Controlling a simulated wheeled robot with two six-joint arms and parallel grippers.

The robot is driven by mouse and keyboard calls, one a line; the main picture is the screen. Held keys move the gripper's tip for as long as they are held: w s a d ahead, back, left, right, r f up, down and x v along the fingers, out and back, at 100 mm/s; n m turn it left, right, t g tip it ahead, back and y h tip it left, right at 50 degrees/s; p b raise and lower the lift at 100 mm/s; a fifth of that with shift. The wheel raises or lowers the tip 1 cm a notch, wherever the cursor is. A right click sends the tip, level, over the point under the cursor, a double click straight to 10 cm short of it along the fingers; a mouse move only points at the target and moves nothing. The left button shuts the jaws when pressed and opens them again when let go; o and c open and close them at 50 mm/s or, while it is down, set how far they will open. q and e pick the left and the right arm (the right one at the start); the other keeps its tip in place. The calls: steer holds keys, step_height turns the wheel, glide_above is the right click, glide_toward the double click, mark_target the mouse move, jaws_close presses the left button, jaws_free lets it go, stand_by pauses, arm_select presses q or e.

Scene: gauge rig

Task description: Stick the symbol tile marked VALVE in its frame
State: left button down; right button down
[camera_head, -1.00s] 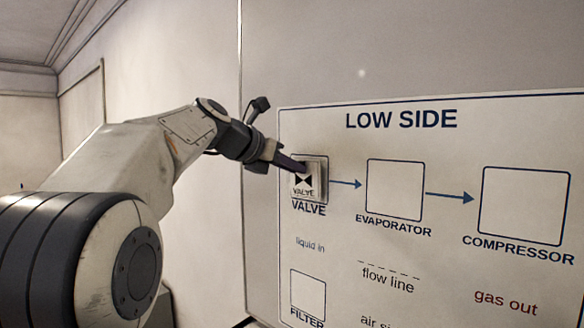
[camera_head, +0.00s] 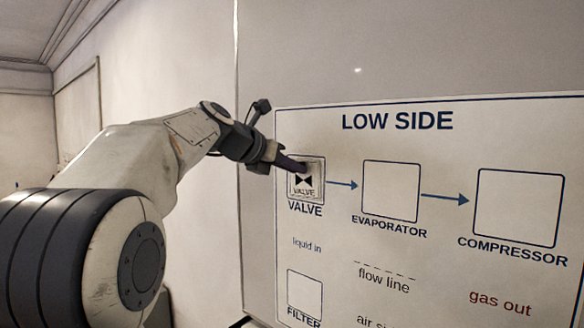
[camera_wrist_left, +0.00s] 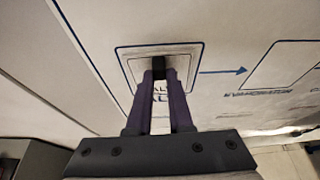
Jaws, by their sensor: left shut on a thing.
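The VALVE tile (camera_head: 305,187) is a pale square with a black bow-tie symbol and the word VALVE. In the head view it lies inside the VALVE frame (camera_head: 288,202) on the board, above the printed label VALVE. My left gripper (camera_head: 301,168) reaches in from the left and is shut on a dark grip at the tile's upper part. The left wrist view shows both purple fingers (camera_wrist_left: 160,80) closed on the dark grip, with the tile (camera_wrist_left: 183,56) inside the blue frame outline (camera_wrist_left: 203,44). Contact with the board seems close. My right gripper is not in view.
The LOW SIDE board (camera_head: 500,120) is upright on the wall. Empty EVAPORATOR (camera_head: 391,191), COMPRESSOR (camera_head: 517,208) and FILTER (camera_head: 304,297) frames show. Arrows link the upper row. The space in front of the board at right is clear.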

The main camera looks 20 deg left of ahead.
arm_select(q)
steer(key=c, duration=0.7)
jaws_free()
steer(key=shift+c, duration=0.2)
steer(key=o, duration=0.6)
steer(key=shift+c, duration=0.2)
steer(key=shift+s, duration=0.1)
steer(key=s+a+b, duration=0.2)
steer(key=s+a, duration=0.1)
steer(key=s, duration=0.5)
steer(key=shift+s, duration=0.2)
steer(key=shift+a, duration=0.1)
